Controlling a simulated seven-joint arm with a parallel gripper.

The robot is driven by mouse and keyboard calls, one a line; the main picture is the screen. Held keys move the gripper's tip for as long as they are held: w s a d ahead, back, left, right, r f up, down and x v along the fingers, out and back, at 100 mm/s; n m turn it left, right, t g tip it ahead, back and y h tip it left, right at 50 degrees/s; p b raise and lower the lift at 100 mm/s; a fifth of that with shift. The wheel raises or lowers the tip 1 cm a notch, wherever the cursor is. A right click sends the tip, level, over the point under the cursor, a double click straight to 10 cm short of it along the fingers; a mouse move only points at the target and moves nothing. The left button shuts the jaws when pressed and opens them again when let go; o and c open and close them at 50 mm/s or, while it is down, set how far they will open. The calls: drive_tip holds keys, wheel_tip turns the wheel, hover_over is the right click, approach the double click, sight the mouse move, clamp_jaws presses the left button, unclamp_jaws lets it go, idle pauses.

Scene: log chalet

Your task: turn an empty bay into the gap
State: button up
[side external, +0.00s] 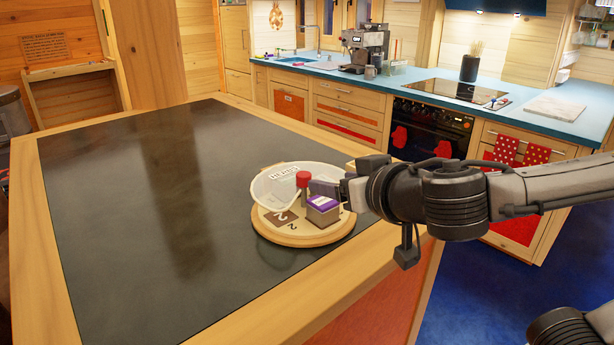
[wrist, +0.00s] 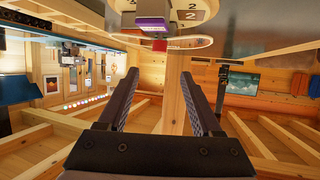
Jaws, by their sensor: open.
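A round wooden turntable (side external: 290,238) sits near the right edge of the dark table top. A pale, see-through curved wall (side external: 268,190) with a printed label stands around its back and left; its open side faces the front. In that opening are a brown plate marked 2 (side external: 279,216), bare on top, and a purple-topped box (side external: 322,210) to its right. A red knob (side external: 303,179) stands behind them. My gripper (side external: 321,187) is at the right, close to the knob. In the wrist view my gripper (wrist: 159,76) is open, with nothing between its fingers. The bays behind the wall are hard to see.
The dark table top (side external: 150,200) is clear to the left of the turntable, with a wooden border (side external: 395,235) at its right. A kitchen counter (side external: 400,85) with a coffee machine (side external: 364,48) stands well behind.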

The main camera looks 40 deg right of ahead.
sight(307, 177)
drive_tip(key=x, duration=1.2)
drive_tip(key=shift+w+d+f, duration=0.1)
drive_tip(key=shift+w+f, duration=0.05)
drive_tip(key=shift+w, duration=0.05)
clamp_jaws()
